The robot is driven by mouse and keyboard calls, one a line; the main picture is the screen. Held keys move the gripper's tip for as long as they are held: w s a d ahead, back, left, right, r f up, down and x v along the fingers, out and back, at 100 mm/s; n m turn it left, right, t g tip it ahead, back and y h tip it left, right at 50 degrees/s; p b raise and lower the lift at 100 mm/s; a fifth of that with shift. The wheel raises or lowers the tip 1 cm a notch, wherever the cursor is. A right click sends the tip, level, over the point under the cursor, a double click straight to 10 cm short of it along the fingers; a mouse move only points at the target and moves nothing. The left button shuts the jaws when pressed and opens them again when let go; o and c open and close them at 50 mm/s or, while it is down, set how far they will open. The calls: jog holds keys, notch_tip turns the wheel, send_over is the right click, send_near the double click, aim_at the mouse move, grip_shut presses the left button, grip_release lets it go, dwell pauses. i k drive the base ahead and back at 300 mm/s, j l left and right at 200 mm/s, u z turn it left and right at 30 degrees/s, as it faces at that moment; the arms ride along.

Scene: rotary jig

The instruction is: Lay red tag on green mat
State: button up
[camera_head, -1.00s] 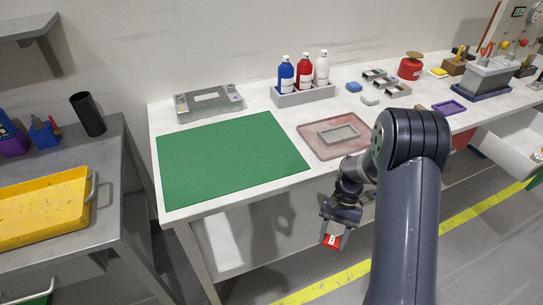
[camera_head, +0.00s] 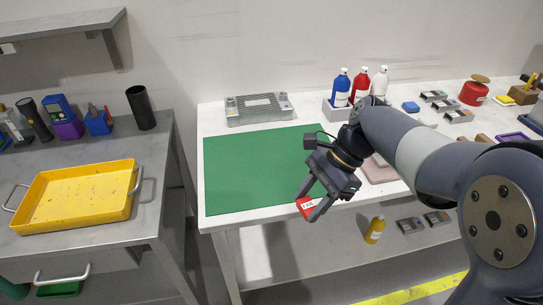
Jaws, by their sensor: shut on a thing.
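The green mat (camera_head: 250,165) lies flat on the left part of the white table. My gripper (camera_head: 312,207) is shut on the red tag (camera_head: 305,208), which has a white label on its face. The gripper and tag appear in front of the mat's lower right part, near the table's front edge. How high the tag is above the table is hard to tell. My arm covers the mat's right side. No other thing is seen lying on the mat.
A grey metal fixture (camera_head: 258,109) stands behind the mat. A rack with blue (camera_head: 341,87), red (camera_head: 360,85) and white bottles is to its right. A pinkish tray (camera_head: 379,172) is partly hidden by my arm. A yellow tray (camera_head: 75,197) sits on the grey bench at left.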

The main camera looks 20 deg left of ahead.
aim_at(273, 161)
jog(key=i+j, duration=0.7)
jog(key=k+j+z, duration=0.2)
jog(key=k+j, duration=0.05)
jog(key=j, duration=0.05)
